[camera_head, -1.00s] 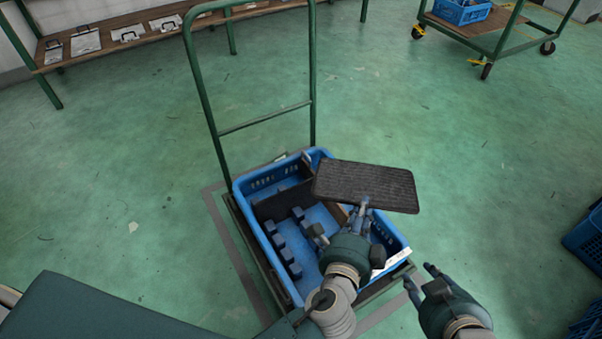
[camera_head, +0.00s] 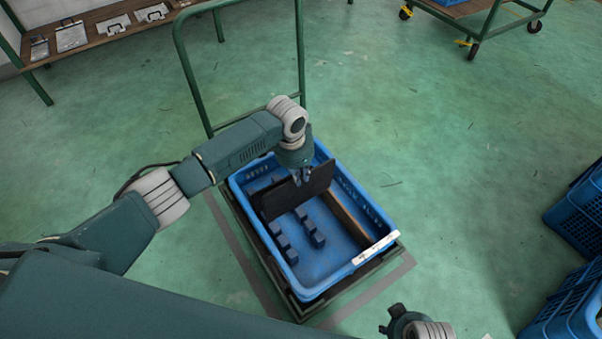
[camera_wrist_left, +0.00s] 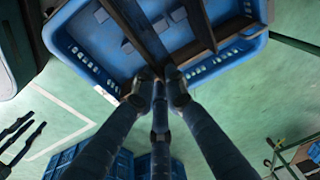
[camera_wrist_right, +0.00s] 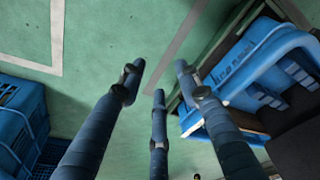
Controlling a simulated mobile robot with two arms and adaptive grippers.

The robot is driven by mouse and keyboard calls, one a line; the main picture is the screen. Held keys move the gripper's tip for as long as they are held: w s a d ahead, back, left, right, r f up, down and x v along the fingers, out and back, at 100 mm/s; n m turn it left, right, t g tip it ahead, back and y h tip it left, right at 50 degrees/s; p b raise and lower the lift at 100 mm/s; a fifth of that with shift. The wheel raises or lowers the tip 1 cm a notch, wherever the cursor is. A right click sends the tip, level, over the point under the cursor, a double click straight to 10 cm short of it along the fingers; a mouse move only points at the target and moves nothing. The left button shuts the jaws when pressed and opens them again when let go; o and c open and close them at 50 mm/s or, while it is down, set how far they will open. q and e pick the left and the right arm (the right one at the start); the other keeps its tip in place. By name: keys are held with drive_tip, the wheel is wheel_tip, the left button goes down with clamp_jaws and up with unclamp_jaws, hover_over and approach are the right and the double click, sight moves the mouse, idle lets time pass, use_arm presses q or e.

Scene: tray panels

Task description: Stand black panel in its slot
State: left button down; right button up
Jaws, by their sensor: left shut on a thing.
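The black panel (camera_head: 319,181) stands roughly on edge in the blue crate (camera_head: 325,287), toward its far side. My left gripper (camera_head: 302,178) reaches over the crate and is shut on the panel's upper edge. In the left wrist view the gripper (camera_wrist_left: 160,82) pinches the panel's thin dark edge (camera_wrist_left: 139,30). Blue slot blocks (camera_head: 282,243) line the crate floor. Whether the held panel's lower edge sits in a slot is hidden. My right gripper (camera_wrist_right: 158,80) is open and empty, outside the crate.
A brown strip (camera_head: 345,217) runs along the crate's right side. The crate rests on a green trolley with a tall handle (camera_head: 178,60). Blue crates (camera_head: 580,210) stand at the right. A shelf with several clipboards (camera_head: 72,36) is at the back left. Green floor between is clear.

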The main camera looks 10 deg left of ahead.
wheel_tip(320, 180, up, 13)
drive_tip(key=t+b, duration=0.1)
drive_tip(key=b, duration=0.4)
drive_tip(key=shift+s+d+r+b, duration=0.2)
drive_tip(key=shift+s+b, duration=0.05)
drive_tip(key=shift+b, duration=0.15)
drive_tip(key=shift+r, duration=0.1)
idle(0.3)
drive_tip(key=shift+w+r+p, duration=0.1)
drive_tip(key=shift+r+p, duration=0.05)
drive_tip(key=shift+p, duration=0.5)
